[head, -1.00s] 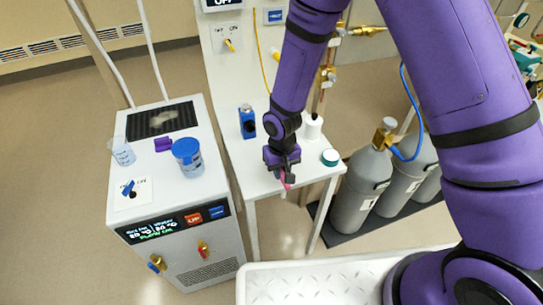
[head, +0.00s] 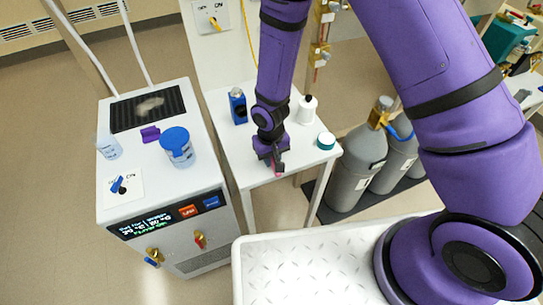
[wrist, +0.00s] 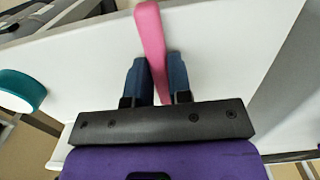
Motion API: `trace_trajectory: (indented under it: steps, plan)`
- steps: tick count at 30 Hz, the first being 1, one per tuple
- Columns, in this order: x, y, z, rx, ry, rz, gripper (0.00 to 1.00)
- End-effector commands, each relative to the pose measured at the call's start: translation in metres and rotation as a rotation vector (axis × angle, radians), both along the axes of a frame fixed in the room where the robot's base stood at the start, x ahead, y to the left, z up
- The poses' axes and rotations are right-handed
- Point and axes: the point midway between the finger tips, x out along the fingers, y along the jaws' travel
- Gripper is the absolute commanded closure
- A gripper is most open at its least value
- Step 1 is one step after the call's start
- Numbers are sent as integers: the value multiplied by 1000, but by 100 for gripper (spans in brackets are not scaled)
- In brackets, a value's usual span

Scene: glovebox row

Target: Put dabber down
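The pink dabber (wrist: 152,45) is held between the two blue-grey fingers of my gripper (wrist: 157,82) in the wrist view. The fingers appear closed against its two sides. In the head view my gripper (head: 274,163) points down over the front part of the white table (head: 235,170), with a bit of the pink dabber (head: 278,170) showing at its tip. I cannot tell whether the dabber touches the tabletop.
A white chiller (head: 160,215) with a blue-lidded beaker (head: 177,147) is to the left. Gas cylinders (head: 357,160) stand to the right.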

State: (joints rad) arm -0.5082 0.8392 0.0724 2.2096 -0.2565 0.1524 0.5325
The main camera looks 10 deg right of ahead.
Motion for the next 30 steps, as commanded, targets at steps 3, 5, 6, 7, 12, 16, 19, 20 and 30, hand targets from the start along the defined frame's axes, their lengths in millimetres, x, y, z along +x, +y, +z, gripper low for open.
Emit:
trace_trajectory:
  steps: [3, 5, 6, 7, 12, 16, 19, 20, 30]
  plan:
    - [0, 0, 0, 0, 0, 0, 57]
    - [0, 0, 0, 0, 0, 0, 57]
    - [0, 0, 0, 0, 0, 0, 57]
    - [0, 0, 0, 0, 0, 0, 57]
    - [0, 0, 2, 0, -1, 0, 57]
    - [1, 0, 11, 0, -1, -1, 57]
    - [2, 1, 25, 2, -3, 0, 57]
    - [2, 1, 30, 2, -2, 0, 57]
    - [5, 1, 89, 2, -4, -2, 57]
